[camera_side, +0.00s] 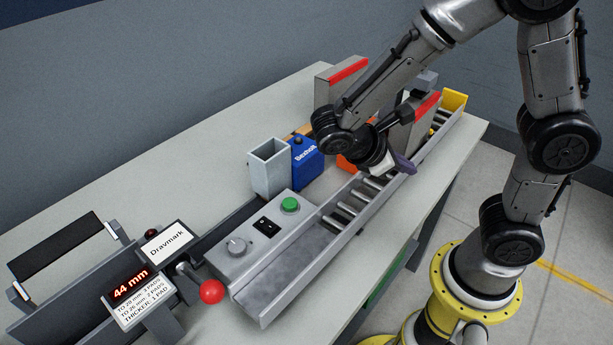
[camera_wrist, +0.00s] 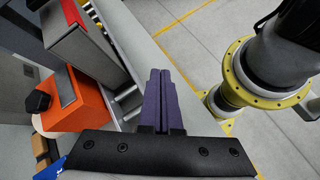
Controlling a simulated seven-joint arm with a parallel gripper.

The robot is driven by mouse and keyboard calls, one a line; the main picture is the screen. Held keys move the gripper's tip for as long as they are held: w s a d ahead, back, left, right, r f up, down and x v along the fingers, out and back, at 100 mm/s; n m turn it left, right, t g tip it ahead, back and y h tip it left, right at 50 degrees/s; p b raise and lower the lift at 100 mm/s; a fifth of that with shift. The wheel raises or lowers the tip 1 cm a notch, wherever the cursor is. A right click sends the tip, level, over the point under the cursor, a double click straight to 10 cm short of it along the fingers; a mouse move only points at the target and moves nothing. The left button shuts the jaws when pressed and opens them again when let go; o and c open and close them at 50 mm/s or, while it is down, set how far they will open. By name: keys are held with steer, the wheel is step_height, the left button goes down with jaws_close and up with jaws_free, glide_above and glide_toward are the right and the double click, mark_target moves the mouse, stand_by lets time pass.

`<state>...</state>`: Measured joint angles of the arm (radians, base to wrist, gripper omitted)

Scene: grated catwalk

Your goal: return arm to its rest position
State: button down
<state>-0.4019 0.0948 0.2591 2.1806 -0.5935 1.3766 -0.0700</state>
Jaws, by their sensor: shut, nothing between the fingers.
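My gripper (camera_side: 397,166) hangs over the roller conveyor (camera_side: 352,207) at the middle right of the side view. In the wrist view its two purple fingers (camera_wrist: 159,98) lie together side by side, shut, with nothing seen between them. The fingertips point past the conveyor rail toward the floor side. My arm bends above the bench, and its wrist hides part of the orange machine behind it. My yellow-ringed base stands on the floor at the lower right.
An orange machine body (camera_wrist: 77,103) and a red-topped grey guard (camera_wrist: 82,40) stand close beside the fingers. A blue Bexholt container (camera_side: 306,158), a grey open bin (camera_side: 269,167), a control box with a green button (camera_side: 290,204) and a red-knobbed lever (camera_side: 212,291) line the bench. A display reads 44 mm.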

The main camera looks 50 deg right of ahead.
steer(key=s+a+r+m+t+y, duration=0.4)
steer(key=r+m+t+y, duration=0.4)
steer(key=m+t+y, duration=0.1)
steer(key=shift+s+a+r+t+y, duration=0.15)
steer(key=shift+s+r+t+y, duration=0.05)
steer(key=shift+t+y, duration=0.1)
stand_by(3.4)
